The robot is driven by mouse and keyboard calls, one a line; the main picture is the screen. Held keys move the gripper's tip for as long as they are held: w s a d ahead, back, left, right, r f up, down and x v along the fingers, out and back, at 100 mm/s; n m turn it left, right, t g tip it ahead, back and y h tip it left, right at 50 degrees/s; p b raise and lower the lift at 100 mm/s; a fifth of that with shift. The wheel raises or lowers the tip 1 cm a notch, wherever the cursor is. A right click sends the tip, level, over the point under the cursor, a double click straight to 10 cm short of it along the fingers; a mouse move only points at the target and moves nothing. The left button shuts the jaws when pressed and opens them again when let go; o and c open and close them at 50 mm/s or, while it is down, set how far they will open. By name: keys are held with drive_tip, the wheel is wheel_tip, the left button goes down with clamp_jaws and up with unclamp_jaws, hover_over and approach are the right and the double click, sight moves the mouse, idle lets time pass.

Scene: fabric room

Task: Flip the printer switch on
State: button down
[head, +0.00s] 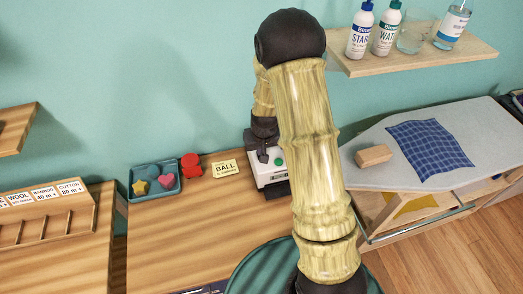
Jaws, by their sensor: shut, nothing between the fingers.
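The printer (270,181) is a small white and dark box at the back of the wooden desk, partly hidden behind my arm. A small green round part (278,161) shows on its top; I cannot tell whether this is the switch. My dark gripper (263,155) points down at the printer's top, just left of the green part. It is shut and holds nothing. I cannot tell whether its tips touch the printer. My arm hides the printer's right side.
A yellow "BALL" card (226,169), a red object (191,165) and a teal tray (174,190) of shapes sit left of the printer. An ironing board (430,180) stands at right. A shelf (430,53) with bottles hangs above.

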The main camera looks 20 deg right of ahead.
drive_tip(key=shift+r, duration=0.1)
drive_tip(key=p+v, duration=0.3)
drive_tip(key=v, duration=0.1)
drive_tip(key=shift+w+r, duration=0.15)
drive_tip(key=shift+r, duration=0.1)
drive_tip(key=s+r+b, duration=0.2)
drive_tip(key=s+r, duration=0.2)
drive_tip(key=r, duration=0.4)
drive_tip(key=shift+s, duration=0.25)
drive_tip(key=shift+r, duration=0.1)
drive_tip(key=s+r, duration=0.3)
drive_tip(key=s, duration=1)
drive_tip(key=shift+a, duration=0.2)
